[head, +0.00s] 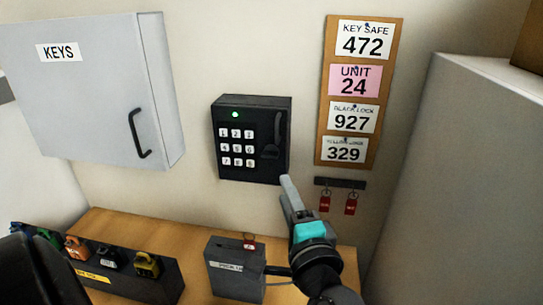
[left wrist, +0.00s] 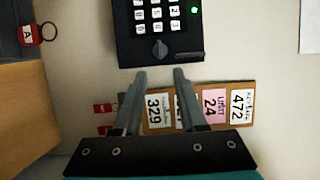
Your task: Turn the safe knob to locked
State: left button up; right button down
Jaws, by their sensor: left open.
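The black key safe (head: 228,172) is on the wall with a white-key keypad and a lit green light (head: 235,114). Its dark knob (head: 270,152) sits right of the keypad, below an upright handle (head: 279,127). The knob also shows in the left wrist view (left wrist: 159,48), just beyond the fingertips. My left gripper (head: 287,186) is below and right of the knob. In the left wrist view its two fingers (left wrist: 160,73) are apart and empty, with the knob roughly in line with the gap. I see no contact. My right gripper is not in view.
A grey KEYS cabinet (head: 85,90) hangs at left. A number board (head: 335,20) and a key rack (head: 340,183) with red tags are right of the safe. Below, a wooden bench (head: 190,232) holds a padlock rack (head: 130,283) and a grey box (head: 230,285). A large grey cabinet (head: 470,190) stands at right.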

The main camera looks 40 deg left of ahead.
pick_arm(q)
jog(key=p, duration=0.1)
send_near(271, 158)
jog(key=x, duration=0.3)
jog(key=p+x, duration=0.1)
jog(key=x, duration=0.4)
jog(key=shift+r, duration=0.1)
jog(key=shift+w+a, duration=0.25)
jog(key=shift+a, duration=0.05)
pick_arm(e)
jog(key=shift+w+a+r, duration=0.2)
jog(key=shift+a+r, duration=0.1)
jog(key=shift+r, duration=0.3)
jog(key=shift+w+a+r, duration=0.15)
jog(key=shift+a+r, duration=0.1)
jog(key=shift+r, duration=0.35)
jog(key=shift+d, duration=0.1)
pick_arm(q)
grip_shut()
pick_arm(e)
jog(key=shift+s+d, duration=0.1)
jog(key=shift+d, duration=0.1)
